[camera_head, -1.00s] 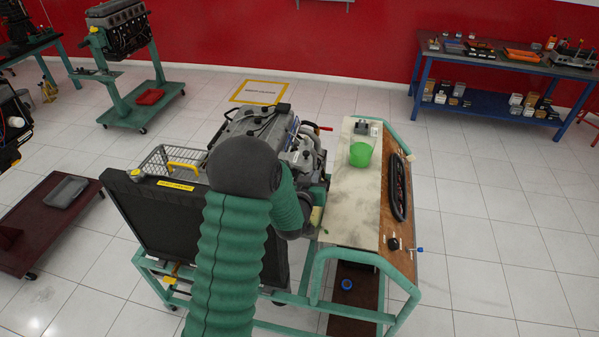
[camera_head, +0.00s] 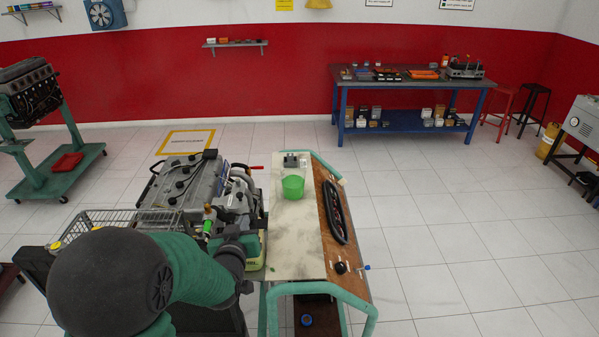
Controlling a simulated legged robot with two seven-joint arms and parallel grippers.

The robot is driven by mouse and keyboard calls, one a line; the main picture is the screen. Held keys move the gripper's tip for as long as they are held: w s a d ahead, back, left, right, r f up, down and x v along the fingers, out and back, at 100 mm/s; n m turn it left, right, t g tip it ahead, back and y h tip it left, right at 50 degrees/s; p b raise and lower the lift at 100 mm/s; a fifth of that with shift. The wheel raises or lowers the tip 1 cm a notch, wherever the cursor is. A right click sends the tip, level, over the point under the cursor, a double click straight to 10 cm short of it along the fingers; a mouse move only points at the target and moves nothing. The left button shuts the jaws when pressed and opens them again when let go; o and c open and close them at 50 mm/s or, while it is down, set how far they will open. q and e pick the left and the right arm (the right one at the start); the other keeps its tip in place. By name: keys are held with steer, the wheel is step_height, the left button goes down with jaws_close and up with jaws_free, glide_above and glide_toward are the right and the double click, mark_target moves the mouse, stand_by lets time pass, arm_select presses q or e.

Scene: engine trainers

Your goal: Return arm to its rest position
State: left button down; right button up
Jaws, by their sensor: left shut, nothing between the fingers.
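My left arm comes in from the lower left, its big dark elbow joint and green sleeve filling the bottom left. Its left gripper (camera_head: 246,243) is at the near end of the engine (camera_head: 188,183), by the left edge of the bench top (camera_head: 290,235). The gripper is shut and holds nothing; its fingertips are small and partly hidden by the wrist. A pale yellow-green item (camera_head: 258,252) is right beside it; I cannot tell whether they touch. My right gripper is out of view.
A wire basket (camera_head: 110,222) stands left of the engine. A blue workbench (camera_head: 410,122) is at the back.

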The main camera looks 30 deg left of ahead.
arm_select(q)
steer(key=s+d+f+m+g+h+b, duration=0.1)
steer(key=d+f+m+g+h+b, duration=0.2)
steer(key=d+f, duration=0.55)
steer(key=s+d+f+m+g+h+b, duration=0.4)
steer(key=s+d+f+g, duration=0.3)
steer(key=s+d+f, duration=0.5)
steer(key=shift+s+d+f+b, duration=0.3)
steer(key=shift+s+d+b, duration=0.45)
steer(key=shift+s, duration=0.5)
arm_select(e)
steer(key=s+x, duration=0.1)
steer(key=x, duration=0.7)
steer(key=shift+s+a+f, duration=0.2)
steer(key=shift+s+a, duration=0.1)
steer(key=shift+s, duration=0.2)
arm_select(q)
steer(key=shift+d, duration=0.25)
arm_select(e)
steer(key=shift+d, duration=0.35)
arm_select(q)
steer(key=shift+a, duration=0.2)
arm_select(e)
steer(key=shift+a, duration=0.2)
arm_select(q)
steer(key=shift+d, duration=0.1)
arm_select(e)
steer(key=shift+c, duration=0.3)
